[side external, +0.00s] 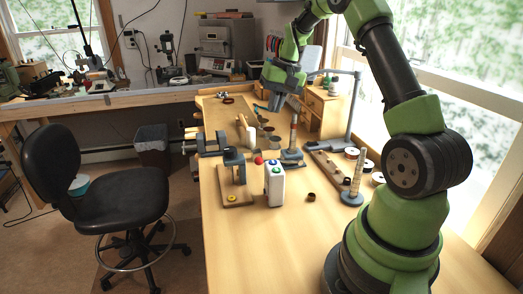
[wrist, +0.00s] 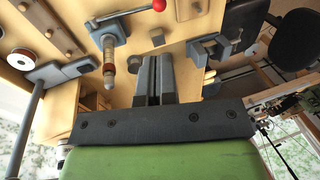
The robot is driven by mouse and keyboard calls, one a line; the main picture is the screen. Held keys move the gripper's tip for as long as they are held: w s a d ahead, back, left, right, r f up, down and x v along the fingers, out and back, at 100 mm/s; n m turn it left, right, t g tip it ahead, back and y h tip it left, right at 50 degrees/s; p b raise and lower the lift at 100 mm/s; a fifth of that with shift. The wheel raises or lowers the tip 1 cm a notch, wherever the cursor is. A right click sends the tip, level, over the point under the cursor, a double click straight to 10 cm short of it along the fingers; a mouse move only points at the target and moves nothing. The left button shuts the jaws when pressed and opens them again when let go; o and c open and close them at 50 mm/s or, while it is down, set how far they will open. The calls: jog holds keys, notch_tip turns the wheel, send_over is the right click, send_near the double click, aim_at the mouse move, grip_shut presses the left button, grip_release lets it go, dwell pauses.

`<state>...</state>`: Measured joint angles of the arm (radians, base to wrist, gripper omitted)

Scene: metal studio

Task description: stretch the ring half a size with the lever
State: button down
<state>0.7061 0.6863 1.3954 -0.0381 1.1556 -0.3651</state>
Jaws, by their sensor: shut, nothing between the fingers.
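The ring stretcher (side external: 292,154) stands mid-bench in the side view, a blue-grey base with an upright tapered post. Its lever ends in a red ball (side external: 258,160). In the wrist view the stretcher post (wrist: 108,50) is at upper left, and the lever (wrist: 128,15) runs right to its red ball (wrist: 159,5). Coppery bands show on the post; I cannot tell which, if any, is the ring. My gripper (side external: 282,106) is above the bench behind the stretcher, shut and empty, apart from lever and post. Its fingers (wrist: 153,78) also show in the wrist view.
A white box with coloured buttons (side external: 274,184) and a small press (side external: 236,180) stand in front of the stretcher. A sizing stick on a round base (side external: 354,182) and a slotted wooden rack (side external: 325,165) are at right.

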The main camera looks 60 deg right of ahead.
aim_at(260, 158)
jog(key=x, duration=1.4)
jog(key=shift+x, duration=0.8)
jog(key=shift+w, duration=0.1)
